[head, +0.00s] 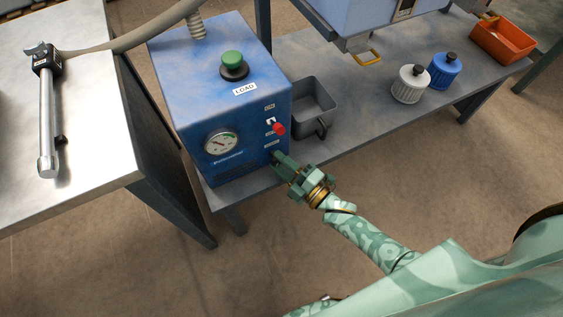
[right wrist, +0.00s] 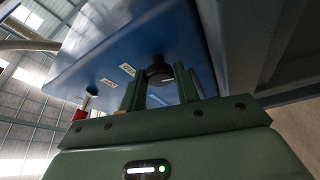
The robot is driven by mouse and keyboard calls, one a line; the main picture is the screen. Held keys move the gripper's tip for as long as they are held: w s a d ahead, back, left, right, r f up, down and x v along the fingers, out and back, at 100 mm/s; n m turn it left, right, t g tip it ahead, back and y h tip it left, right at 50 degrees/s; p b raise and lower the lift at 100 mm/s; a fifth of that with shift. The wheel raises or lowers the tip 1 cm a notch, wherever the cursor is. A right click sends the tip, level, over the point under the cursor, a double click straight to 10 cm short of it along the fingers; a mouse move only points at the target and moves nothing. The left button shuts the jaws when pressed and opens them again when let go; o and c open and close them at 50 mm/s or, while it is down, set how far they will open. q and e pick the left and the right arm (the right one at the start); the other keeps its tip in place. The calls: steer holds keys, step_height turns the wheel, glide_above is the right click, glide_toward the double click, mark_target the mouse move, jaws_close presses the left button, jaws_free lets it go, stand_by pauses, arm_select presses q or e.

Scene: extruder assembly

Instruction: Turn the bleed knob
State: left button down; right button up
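The bleed knob (right wrist: 160,72) is a small dark round knob low on the side of the blue machine (head: 222,85). In the head view the gripper hides it. My right gripper (head: 279,160) reaches the machine's lower right corner. In the right wrist view its two green fingers (right wrist: 160,82) stand on either side of the knob, which fills the gap between them, so the gripper looks shut on it. My left gripper is out of view.
A red switch (head: 278,128) sticks out above the gripper. White (head: 410,84) and blue (head: 445,70) jars and an orange tray (head: 503,40) stand farther right.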

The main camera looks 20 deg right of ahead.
steer(key=o, duration=0.3)
steer(key=shift+s+f, duration=0.1)
steer(key=shift+f, duration=0.05)
steer(key=shift+o, duration=0.2)
steer(key=shift+s+d, duration=0.15)
steer(key=shift+s, duration=0.15)
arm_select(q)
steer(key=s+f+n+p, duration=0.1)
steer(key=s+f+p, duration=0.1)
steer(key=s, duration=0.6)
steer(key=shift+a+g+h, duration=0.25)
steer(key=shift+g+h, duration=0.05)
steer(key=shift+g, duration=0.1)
arm_select(e)
steer(key=v, duration=1.5)
steer(key=shift+s, duration=0.3)
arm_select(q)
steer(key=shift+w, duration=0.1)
arm_select(e)
steer(key=shift+d, duration=0.1)
